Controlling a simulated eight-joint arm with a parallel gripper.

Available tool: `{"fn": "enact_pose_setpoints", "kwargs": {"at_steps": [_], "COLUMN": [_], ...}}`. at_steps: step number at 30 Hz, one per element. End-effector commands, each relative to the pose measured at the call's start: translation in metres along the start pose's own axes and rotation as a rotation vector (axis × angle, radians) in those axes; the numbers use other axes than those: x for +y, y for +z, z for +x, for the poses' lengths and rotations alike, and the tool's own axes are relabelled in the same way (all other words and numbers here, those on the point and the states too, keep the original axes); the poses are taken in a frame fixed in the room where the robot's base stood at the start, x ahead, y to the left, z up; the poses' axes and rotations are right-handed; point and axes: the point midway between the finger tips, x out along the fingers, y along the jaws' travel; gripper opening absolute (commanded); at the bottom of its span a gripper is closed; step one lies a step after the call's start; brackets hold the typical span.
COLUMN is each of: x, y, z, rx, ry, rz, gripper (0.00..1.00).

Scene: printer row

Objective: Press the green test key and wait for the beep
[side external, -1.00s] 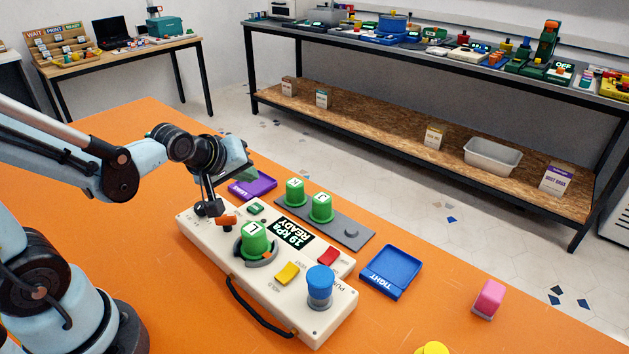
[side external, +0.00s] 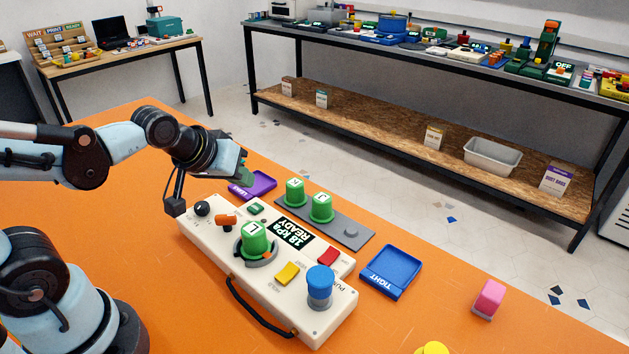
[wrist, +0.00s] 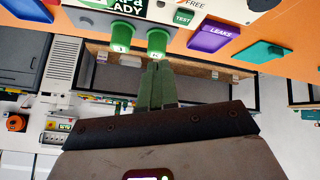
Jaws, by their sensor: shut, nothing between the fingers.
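The green test key (side external: 255,209) is a small green block on the cream tester (side external: 318,324), beside the orange lever. It also shows in the wrist view, labelled TEST (wrist: 184,17). The tester's dark display (side external: 290,235) reads READY with a kPa figure, seemingly 18. My gripper (side external: 240,180) is up and left of the purple tray, beyond the tester's far left end and apart from the key. Its green fingers (wrist: 157,72) are together and empty in the wrist view.
The tester also carries an orange lever (side external: 226,221), yellow key (side external: 287,273), red key (side external: 329,256) and blue knob (side external: 320,284). Two green plugs (side external: 322,208) stand on a grey rack. Purple tray (side external: 262,184) and blue tray (side external: 391,270) lie nearby.

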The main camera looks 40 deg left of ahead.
Motion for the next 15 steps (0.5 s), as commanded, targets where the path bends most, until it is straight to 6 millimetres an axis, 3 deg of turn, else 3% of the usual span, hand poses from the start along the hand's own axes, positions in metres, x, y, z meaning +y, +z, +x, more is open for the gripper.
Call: {"fn": "enact_pose_setpoints", "kwargs": {"at_steps": [6,15], "x": [0.009,0.012], "y": [0.021,0.027], "z": [-0.028,-0.037], "rx": [-0.067,-0.087], "ry": [0.031,0.045], "rz": [0.307,0.413], "gripper": [0.0,0.0]}}
